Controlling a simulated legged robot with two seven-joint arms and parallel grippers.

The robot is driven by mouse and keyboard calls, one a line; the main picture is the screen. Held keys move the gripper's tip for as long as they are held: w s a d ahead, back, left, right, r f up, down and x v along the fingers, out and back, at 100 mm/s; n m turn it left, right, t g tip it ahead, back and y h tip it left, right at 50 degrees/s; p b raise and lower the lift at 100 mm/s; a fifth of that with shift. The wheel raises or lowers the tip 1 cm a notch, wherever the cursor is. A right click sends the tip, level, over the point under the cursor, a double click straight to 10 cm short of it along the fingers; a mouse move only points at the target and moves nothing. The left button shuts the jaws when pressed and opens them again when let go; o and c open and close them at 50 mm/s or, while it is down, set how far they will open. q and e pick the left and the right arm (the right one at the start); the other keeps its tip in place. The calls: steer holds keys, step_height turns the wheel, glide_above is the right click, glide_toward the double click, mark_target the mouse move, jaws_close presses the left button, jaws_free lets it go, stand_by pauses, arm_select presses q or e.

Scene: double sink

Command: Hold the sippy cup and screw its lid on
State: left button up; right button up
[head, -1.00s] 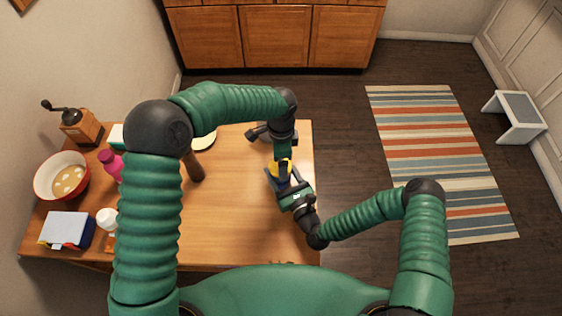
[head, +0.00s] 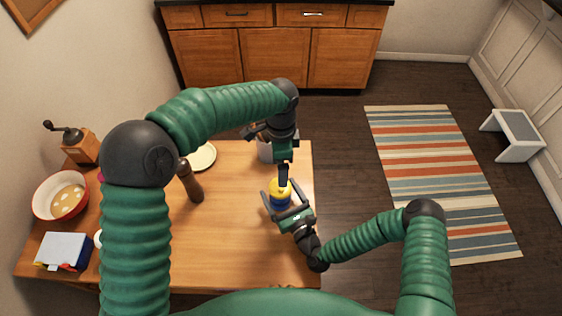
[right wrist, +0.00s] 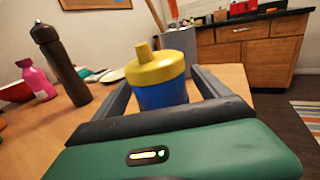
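The sippy cup has a blue body (head: 281,204) and a yellow lid (head: 280,190) with a spout, seated on top. It stands upright near the right edge of the table. The right wrist view shows its blue body (right wrist: 161,95) and yellow lid (right wrist: 156,69) close up. My right gripper (head: 282,192) is open, with one finger on each side of the cup and some gap showing. My left gripper (head: 283,180) points down from behind, its fingertips close to the lid's far side. It shows edge-on, so its opening is unclear.
A bowl (head: 60,196) and a coffee grinder (head: 77,144) stand at the far left. The table's middle is clear.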

arm_select(q)
step_height(320, 180, down, 4)
steer(key=b, duration=0.4)
steer(key=shift+f, duration=0.1)
arm_select(e)
steer(key=v, duration=1.6)
steer(key=shift+s+f, duration=0.1)
steer(key=shift+f, duration=0.05)
steer(key=shift+s+d, duration=0.2)
steer(key=shift+s, duration=0.15)
arm_select(q)
steer(key=shift+s+f, duration=0.1)
